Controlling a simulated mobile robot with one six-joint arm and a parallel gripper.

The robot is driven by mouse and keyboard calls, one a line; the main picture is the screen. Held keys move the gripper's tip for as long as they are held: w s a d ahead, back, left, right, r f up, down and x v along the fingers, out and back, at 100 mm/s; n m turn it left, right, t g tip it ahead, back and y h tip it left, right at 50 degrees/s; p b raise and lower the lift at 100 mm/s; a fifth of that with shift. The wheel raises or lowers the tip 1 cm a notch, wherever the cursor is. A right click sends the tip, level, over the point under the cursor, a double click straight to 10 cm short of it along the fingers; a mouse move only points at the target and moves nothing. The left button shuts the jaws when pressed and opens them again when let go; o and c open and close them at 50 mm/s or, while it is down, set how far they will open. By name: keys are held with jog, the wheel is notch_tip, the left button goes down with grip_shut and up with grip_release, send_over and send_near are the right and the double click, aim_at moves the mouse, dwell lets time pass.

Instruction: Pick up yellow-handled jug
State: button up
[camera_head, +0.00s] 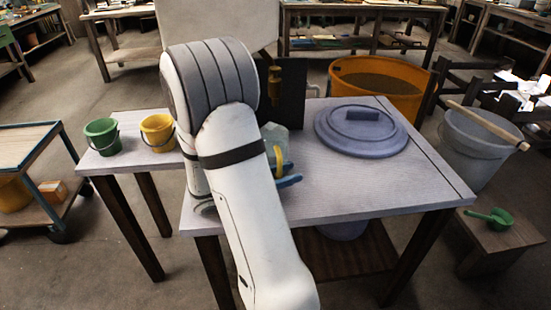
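A jug with a pale, see-through body (275,136) and a yellow handle (279,160) stands on the grey-white table (345,185). It is just right of my white arm, which hides its left part. A small blue piece (288,181) shows low beside the handle; I cannot tell what it belongs to. My arm crosses the middle of the view, and its end is hidden behind its own links. I cannot make out my gripper's fingers or whether they touch the jug.
A grey-blue round lid (361,131) lies on the table's right. An orange tub (378,82) stands behind. A green bucket (102,136) and a yellow bucket (158,131) stand on the left side table. A grey bucket (472,150) and a green scoop (490,216) are at right.

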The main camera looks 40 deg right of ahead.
jog(key=shift+c, duration=0.5)
grip_shut()
jog(key=shift+r, duration=0.1)
